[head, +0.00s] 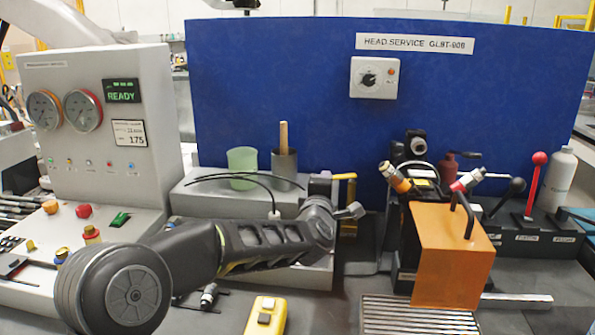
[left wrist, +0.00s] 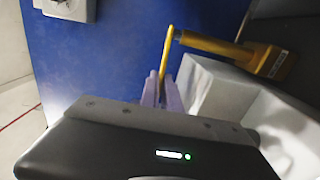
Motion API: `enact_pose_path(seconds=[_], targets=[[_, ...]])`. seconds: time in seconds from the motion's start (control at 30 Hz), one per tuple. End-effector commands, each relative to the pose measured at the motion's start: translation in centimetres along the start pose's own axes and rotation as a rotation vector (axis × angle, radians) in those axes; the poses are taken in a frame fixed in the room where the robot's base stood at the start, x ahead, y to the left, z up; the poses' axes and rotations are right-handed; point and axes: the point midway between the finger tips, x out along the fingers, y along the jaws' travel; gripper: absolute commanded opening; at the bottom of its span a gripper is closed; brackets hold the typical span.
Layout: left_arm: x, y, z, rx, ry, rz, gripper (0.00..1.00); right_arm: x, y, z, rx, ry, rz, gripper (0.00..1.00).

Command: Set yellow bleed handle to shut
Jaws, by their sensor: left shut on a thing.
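The yellow bleed handle (head: 346,176) is a thin yellow lever on a yellow fitting (head: 349,205), right of the grey block in the head view. In the left wrist view the lever (left wrist: 167,50) runs down between the purple fingers, and its yellow body (left wrist: 215,46) extends to the right. My left gripper (head: 321,182) reaches in from the left and is shut on the lever; it also shows in the left wrist view (left wrist: 162,90). The fingers hide the lever's lower end there. My right gripper is not in view.
A grey block with a green cup (head: 242,160) and a grey cup (head: 284,168) stands behind my left arm. An orange box (head: 450,260) and black valve stand are to the right. A blue panel (head: 270,80) closes the back.

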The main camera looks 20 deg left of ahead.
Motion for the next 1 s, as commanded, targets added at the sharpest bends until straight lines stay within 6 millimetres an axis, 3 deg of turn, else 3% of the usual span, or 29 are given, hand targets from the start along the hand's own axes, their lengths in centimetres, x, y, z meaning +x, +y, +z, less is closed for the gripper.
enact_pose_path(seconds=[0.03,0.2,0.5,0.87,0.9,1.0], targets=[[-0.1,0.2,1.4,0.001,0.014,-0.007,0.00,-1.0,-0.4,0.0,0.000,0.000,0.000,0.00],[-0.6,0.0,2.5,0.002,0.116,-0.003,0.00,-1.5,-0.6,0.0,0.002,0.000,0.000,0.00],[-1.2,-0.1,2.8,0.001,0.221,-0.002,0.00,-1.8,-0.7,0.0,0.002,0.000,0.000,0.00],[-1.2,-0.1,2.8,0.000,0.229,-0.002,0.00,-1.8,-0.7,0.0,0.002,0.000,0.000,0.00],[-1.2,-0.1,2.8,0.000,0.229,-0.002,0.07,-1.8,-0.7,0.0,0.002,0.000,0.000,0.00],[-1.2,-0.1,2.7,0.000,0.229,-0.001,0.15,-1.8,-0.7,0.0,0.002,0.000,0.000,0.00]])
